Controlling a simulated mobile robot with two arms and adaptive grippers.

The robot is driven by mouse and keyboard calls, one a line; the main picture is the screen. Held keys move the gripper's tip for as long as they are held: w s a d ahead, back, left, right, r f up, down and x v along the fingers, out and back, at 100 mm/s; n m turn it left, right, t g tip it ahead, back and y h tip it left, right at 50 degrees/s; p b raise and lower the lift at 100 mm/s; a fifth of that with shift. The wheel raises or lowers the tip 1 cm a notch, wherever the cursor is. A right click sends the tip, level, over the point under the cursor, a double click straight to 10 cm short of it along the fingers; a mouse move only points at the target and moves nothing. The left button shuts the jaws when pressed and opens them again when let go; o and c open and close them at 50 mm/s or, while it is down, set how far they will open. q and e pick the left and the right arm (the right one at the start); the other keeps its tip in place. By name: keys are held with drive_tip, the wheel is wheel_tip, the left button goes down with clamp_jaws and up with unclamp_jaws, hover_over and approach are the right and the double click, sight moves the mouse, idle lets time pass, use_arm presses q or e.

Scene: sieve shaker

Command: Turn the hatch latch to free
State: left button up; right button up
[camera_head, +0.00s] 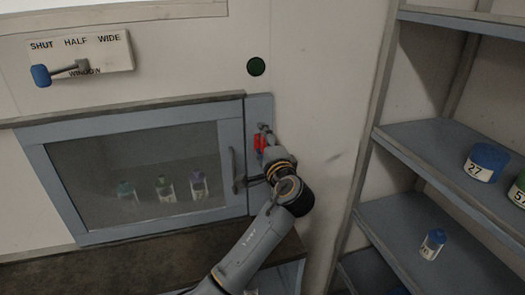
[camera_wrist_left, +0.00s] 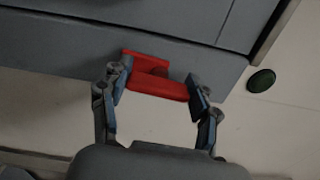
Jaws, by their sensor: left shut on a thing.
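The hatch latch is a red piece (camera_head: 259,143) on the grey-blue frame to the right of the closed hatch (camera_head: 135,175). It also shows in the left wrist view (camera_wrist_left: 158,86), as a red bar with a shorter red part behind it. My left gripper (camera_wrist_left: 160,90) has a finger at each end of the red bar and is shut on it. In the head view my left gripper (camera_head: 264,137) is at the latch, and my wrist hides part of its surroundings. My right gripper is in neither view.
A dark vertical handle (camera_head: 237,170) stands on the hatch's right edge, close to my wrist. Several small bottles (camera_head: 164,188) show behind the glass. A dark green round button (camera_head: 256,67) is above the latch. Shelves (camera_head: 450,160) with labelled containers stand at the right.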

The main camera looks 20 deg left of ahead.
use_arm(q)
drive_tip(key=shift+f+n+b, duration=0.1)
drive_tip(key=shift+n+b, duration=0.3)
drive_tip(key=shift+n, duration=0.1)
drive_tip(key=o, duration=1.2)
drive_tip(key=shift+c, duration=0.2)
drive_tip(key=v, duration=1.2)
